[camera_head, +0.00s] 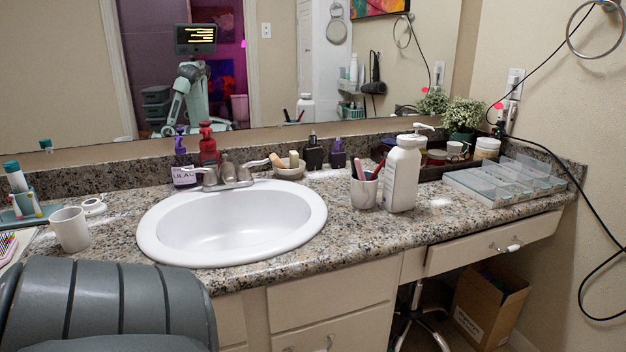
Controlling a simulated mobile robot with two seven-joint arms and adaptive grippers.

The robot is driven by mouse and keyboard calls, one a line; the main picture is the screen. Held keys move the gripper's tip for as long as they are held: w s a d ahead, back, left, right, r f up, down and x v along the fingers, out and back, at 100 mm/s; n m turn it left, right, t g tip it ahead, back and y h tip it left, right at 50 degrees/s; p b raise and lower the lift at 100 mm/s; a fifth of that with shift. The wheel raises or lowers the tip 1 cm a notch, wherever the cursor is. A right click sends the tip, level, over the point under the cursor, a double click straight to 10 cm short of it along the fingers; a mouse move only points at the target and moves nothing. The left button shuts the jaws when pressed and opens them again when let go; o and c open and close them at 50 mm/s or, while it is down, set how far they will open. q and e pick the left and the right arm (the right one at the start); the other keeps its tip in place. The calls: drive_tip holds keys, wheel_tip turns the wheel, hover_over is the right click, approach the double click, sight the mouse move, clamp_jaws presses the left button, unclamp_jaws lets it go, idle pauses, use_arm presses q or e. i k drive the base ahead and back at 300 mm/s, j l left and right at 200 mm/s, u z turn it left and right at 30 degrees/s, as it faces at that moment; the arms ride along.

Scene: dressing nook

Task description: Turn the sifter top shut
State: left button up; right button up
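A tall white bottle (403,178) stands upright on the granite counter, right of the sink; it looks like the powder bottle with the sifter top. Its white top (410,140) is at its upper end. The picture is too small to tell whether the sifter holes are open or shut. A white patch like powder (440,203) lies on the counter to its right. Neither of my grippers shows directly, and nothing touches the bottle. A large dark grey ribbed form (105,300) fills the lower left; I cannot tell what it is.
A cup of brushes (364,191) stands close on the bottle's left. A tray of toiletries (435,168), with a white pump behind the bottle, and a clear compartment box (500,183) stand to the right. The sink (233,225) is left. A drawer (490,245) is partly open.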

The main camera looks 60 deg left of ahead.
sight(404, 140)
drive_tip(key=u, duration=1.5)
